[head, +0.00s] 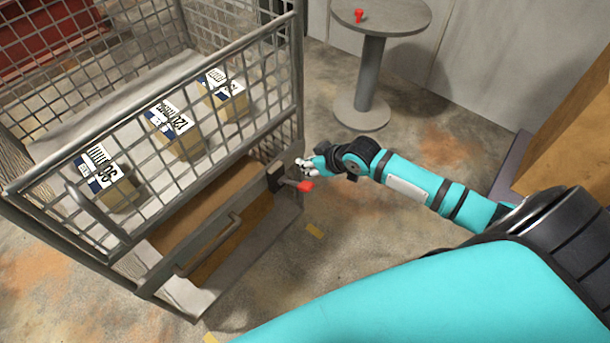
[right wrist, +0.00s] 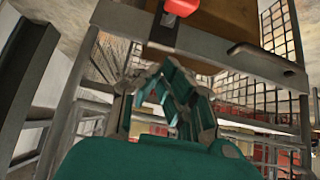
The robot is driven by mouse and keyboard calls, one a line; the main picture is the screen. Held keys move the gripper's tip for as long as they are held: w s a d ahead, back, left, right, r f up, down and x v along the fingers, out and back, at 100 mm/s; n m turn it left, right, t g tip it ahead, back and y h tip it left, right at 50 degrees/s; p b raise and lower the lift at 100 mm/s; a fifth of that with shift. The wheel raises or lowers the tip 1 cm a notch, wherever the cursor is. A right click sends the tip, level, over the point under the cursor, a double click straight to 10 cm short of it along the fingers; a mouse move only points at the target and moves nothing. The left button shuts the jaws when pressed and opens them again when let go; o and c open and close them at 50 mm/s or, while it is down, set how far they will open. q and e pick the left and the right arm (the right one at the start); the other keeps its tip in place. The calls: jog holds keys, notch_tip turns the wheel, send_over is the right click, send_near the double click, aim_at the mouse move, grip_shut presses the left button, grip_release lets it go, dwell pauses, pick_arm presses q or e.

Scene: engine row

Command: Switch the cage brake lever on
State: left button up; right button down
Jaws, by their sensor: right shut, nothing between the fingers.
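The cage brake lever (head: 291,184) is a short dark arm with a red tip (head: 305,187). It sticks out to the right from a dark bracket on the cage's near right corner. My right gripper (head: 300,168) is just behind the lever in the head view, close to the cage post, shut and empty. In the right wrist view the shut fingers (right wrist: 180,88) point at the cage frame, and the red tip (right wrist: 182,7) shows at the top edge, apart from them. Whether the gripper touches the lever is unclear. My left gripper is not in view.
The wire roll cage (head: 286,75) holds several labelled boxes (head: 175,134) on its upper shelf. A bent handle (head: 210,246) is on its lower front. A round grey table (head: 395,15) with a small red object (head: 359,15) stands behind.

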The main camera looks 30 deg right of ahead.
aim_at(304, 184)
jog(key=x, duration=0.4)
jog(key=f, duration=0.1)
jog(key=s+f, duration=0.1)
jog(key=shift+s+d+f, duration=0.2)
jog(key=shift+d+f, duration=0.05)
jog(key=shift+f, duration=0.15)
jog(key=shift+s+f, duration=0.2)
jog(key=shift+f, duration=0.2)
